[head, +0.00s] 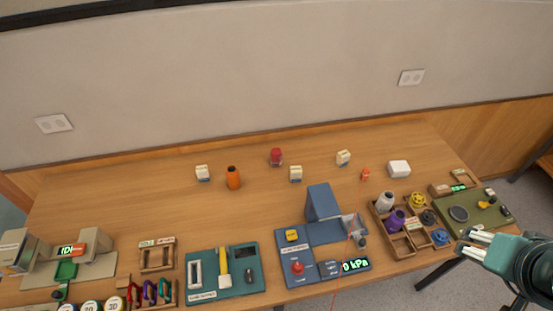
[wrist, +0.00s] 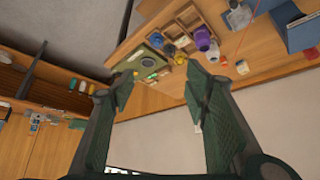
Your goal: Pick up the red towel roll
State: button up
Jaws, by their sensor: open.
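A small red upright roll-like object (head: 276,157), which looks like the red towel roll, stands at the back middle of the wooden table in the head view. I cannot make out its material. My gripper (head: 472,244) is at the far right, by the table's front right edge, well away from it. In the wrist view my gripper (wrist: 160,88) has its two green-padded fingers spread wide with nothing between them.
The table's back left is clear.

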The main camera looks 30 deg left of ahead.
jog(key=w+a+r+n+g+y, duration=0.1)
jog(key=w+a+r+n+g, duration=0.15)
jog(key=w+a, duration=0.7)
jog(key=w+a+r+n+g, duration=0.1)
jog(key=w+a+n, duration=0.3)
jog(key=w+a, duration=0.55)
jog(key=n+g+h, duration=0.1)
jog(key=n+g, duration=0.3)
jog(key=n, duration=0.5)
send_over(276, 152)
jog(key=f, duration=2.5)
jog(key=shift+w+d+f, duration=0.15)
jog(key=shift+w+d, duration=0.2)
jog(key=shift+s+a+f, duration=0.2)
jog(key=shift+a+f, duration=0.15)
